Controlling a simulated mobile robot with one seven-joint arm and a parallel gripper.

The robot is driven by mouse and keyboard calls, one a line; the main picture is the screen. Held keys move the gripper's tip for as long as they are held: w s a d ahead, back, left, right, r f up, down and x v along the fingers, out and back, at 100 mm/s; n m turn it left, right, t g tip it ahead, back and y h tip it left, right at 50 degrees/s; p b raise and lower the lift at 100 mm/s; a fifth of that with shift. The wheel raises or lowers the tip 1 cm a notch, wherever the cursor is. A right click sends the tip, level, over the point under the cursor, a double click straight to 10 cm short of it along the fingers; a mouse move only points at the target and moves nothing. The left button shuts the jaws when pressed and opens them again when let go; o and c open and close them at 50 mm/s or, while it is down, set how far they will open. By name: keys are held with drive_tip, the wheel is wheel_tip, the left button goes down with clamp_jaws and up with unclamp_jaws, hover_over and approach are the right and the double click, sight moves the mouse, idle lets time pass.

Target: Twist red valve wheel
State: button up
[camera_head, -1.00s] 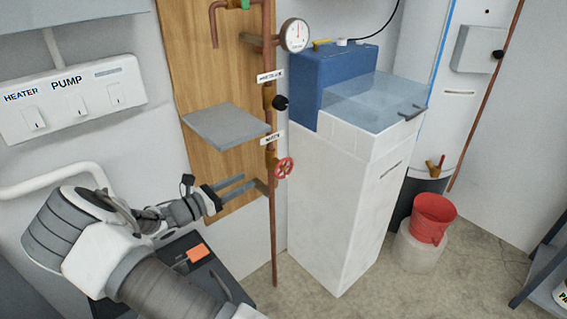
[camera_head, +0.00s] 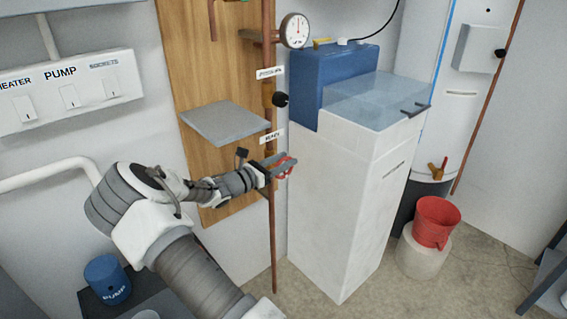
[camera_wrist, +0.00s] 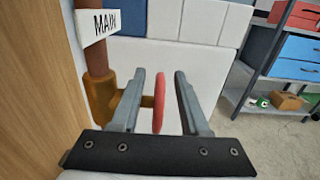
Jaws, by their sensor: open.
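The red valve wheel (camera_head: 284,167) sits on a vertical copper pipe (camera_head: 272,225), below a white tag. In the wrist view the wheel (camera_wrist: 159,100) shows edge-on as a thin red disc, with its brass valve body (camera_wrist: 103,98) to the left. My gripper (camera_head: 282,162) is at the wheel in the head view and hides part of it. In the wrist view my gripper (camera_wrist: 160,100) is open, with one finger on each side of the wheel. A gap shows between the wheel and the right finger; the left gap is also visible.
A "MAIN" tag (camera_wrist: 102,24) hangs on the pipe above the valve. A grey shelf (camera_head: 225,123) juts from the wooden board above my gripper. A white cabinet (camera_head: 335,215) with a blue box (camera_head: 338,75) stands close to the right.

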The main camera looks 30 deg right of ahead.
clamp_jaws()
drive_tip(key=shift+r, duration=0.1)
drive_tip(key=p, duration=0.1)
drive_tip(key=y+p, duration=0.1)
drive_tip(key=p, duration=0.1)
drive_tip(key=shift+d+r, duration=0.2)
drive_tip(key=shift+r, duration=0.1)
drive_tip(key=p, duration=0.1)
drive_tip(key=y+p, duration=0.1)
drive_tip(key=p, duration=0.1)
drive_tip(key=shift+d+f+y, duration=0.15)
drive_tip(key=shift+y, duration=0.15)
drive_tip(key=shift+f+g+y+p, duration=0.25)
drive_tip(key=shift+g+y+p, duration=0.05)
drive_tip(key=shift+p, duration=0.1)
unclamp_jaws()
